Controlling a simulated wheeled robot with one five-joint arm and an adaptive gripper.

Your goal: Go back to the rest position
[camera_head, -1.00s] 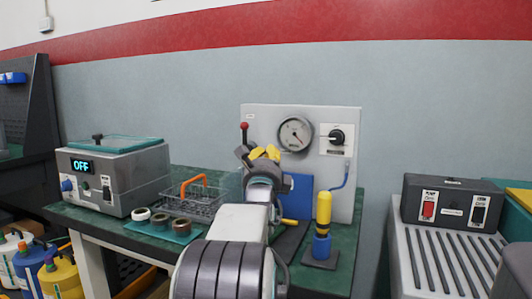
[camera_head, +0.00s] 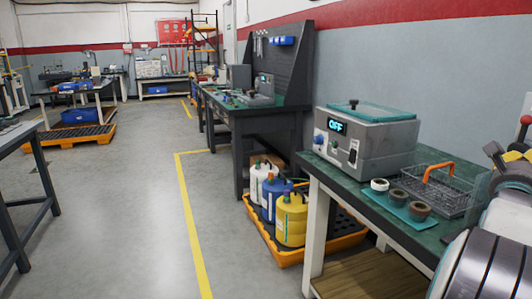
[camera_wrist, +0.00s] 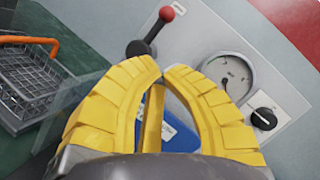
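My gripper (camera_wrist: 162,68) has yellow ribbed fingers that lean together, their tips nearly meeting, with nothing seen held between them. A yellow strip and a blue panel show through the gap behind the tips. In the head view my gripper (camera_head: 513,156) is at the right edge, over the right end of the green bench. In the wrist view it faces a grey test panel (camera_wrist: 205,25) with a red-knobbed lever (camera_wrist: 152,31), a round gauge (camera_wrist: 230,74) and a black knob (camera_wrist: 264,118).
A wire basket (camera_head: 448,190) with an orange handle, several seal rings (camera_head: 400,197) and a grey machine reading OFF (camera_head: 368,145) are on the green bench (camera_head: 350,188). Jugs (camera_head: 291,218) stand on an orange pallet (camera_head: 257,238). Open floor (camera_head: 110,220) lies to the left.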

